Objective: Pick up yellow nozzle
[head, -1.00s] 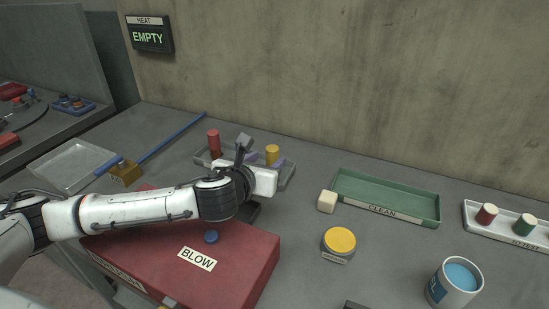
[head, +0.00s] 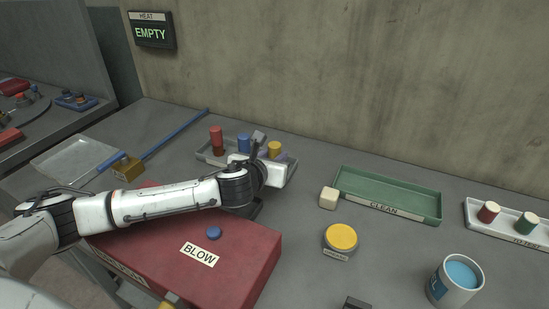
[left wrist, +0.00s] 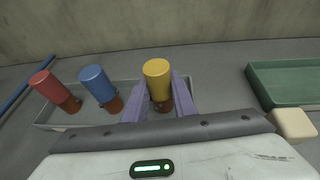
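The yellow nozzle (head: 274,147) stands upright in the grey tray (head: 207,156) at the back, at the right of the row. In the left wrist view the yellow nozzle (left wrist: 157,76) has a brown lower part and stands between my two purple fingers. My left gripper (head: 269,148) is open around it, with a visible gap at the left finger. The left gripper (left wrist: 161,100) looks empty of any grip. A red nozzle (head: 216,138) and a blue nozzle (head: 244,143) stand left of it in the same tray. My right gripper is not in view.
A red box marked BLOW (head: 225,272) lies under my left arm. A green CLEAN tray (head: 400,191), cream cube (head: 328,198), yellow round button (head: 341,237) and blue-filled cup (head: 455,280) are to the right. A wall rises behind the tray.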

